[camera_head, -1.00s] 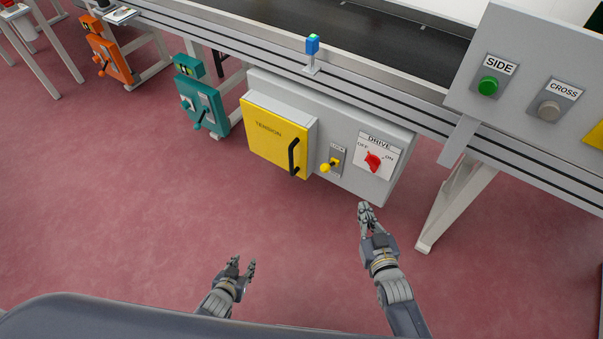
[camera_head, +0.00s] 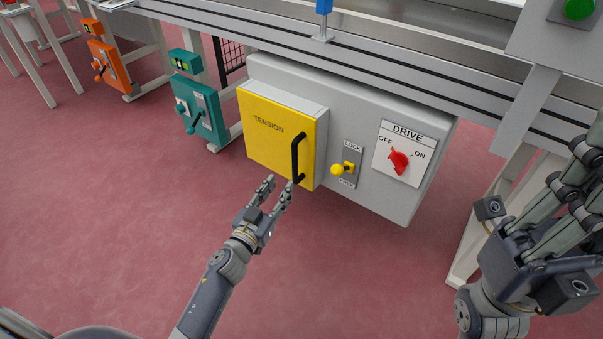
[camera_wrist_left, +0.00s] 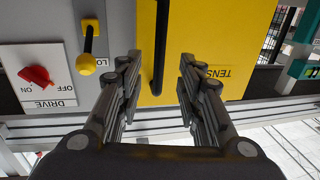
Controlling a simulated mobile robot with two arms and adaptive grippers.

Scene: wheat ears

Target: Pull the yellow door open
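The yellow door (camera_head: 270,133), marked TENSION, is shut on the front of a grey cabinet under the conveyor. Its black upright bar handle (camera_head: 296,158) is near the door's right edge. My left gripper (camera_head: 278,186) is open just in front of the handle's lower end. In the left wrist view, the black handle (camera_wrist_left: 160,50) runs between the two open fingers (camera_wrist_left: 157,85), touching neither as far as I can see. The yellow door (camera_wrist_left: 205,40) fills the middle there. My right gripper (camera_head: 572,180) is raised at the right, large and near the head camera, with its fingers apart.
A yellow-knobbed lock lever (camera_head: 340,169) sits right of the door, and a red drive switch (camera_head: 399,160) stands beyond it, turned toward OFF. A teal box (camera_head: 198,110) is at the left. A conveyor leg (camera_head: 490,215) stands at the right. The red floor in front is clear.

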